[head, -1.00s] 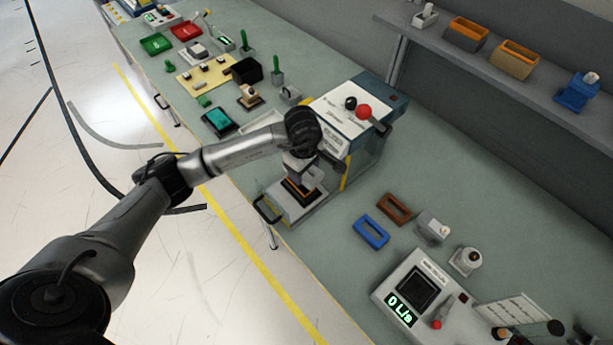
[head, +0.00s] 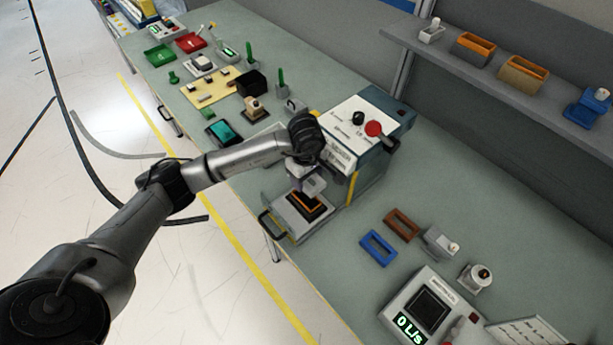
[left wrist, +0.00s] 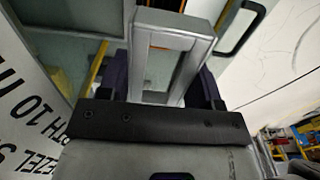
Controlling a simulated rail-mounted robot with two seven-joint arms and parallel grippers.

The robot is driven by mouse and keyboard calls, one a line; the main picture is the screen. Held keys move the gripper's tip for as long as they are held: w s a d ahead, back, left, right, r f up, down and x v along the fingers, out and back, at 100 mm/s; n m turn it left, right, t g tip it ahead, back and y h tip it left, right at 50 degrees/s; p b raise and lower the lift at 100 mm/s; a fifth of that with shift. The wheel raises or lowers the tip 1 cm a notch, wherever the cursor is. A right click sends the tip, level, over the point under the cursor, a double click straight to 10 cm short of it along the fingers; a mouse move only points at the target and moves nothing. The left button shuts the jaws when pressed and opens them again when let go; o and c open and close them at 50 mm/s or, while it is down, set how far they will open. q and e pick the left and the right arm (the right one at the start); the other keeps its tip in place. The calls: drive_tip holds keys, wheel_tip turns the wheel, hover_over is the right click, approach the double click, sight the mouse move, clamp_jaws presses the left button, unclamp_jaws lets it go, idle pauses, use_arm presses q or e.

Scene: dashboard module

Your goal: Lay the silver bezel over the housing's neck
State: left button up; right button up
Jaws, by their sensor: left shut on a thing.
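My left gripper (head: 308,184) is over the front of the press machine. In the left wrist view it is shut on the silver bezel (left wrist: 178,28), a rectangular open frame between the two dark fingers. The housing (head: 307,208), dark with an orange rim, sits on the pale plate (head: 290,226) just below the gripper. A little orange shows through the bezel's opening in the wrist view. The bezel appears to be above the housing and apart from it. The housing's neck cannot be made out. My right gripper is in neither view.
The press machine (head: 372,165), with a red knob (head: 374,128), stands right behind the gripper. A blue frame (head: 378,248), a brown frame (head: 402,224) and a display unit (head: 425,300) lie to the right. Coloured trays and parts fill the far bench.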

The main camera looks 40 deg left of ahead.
sight(306, 186)
use_arm(q)
drive_tip(key=shift+f+b, duration=1.75)
drive_tip(key=shift+f, duration=0.55)
drive_tip(key=shift+f+b, duration=0.5)
drive_tip(key=shift+f, duration=0.15)
drive_tip(key=shift+b, duration=0.3)
drive_tip(key=shift+f+b, duration=0.8)
drive_tip(key=shift+f+b, duration=0.4)
drive_tip(key=shift+f, duration=0.05)
drive_tip(key=o, duration=1)
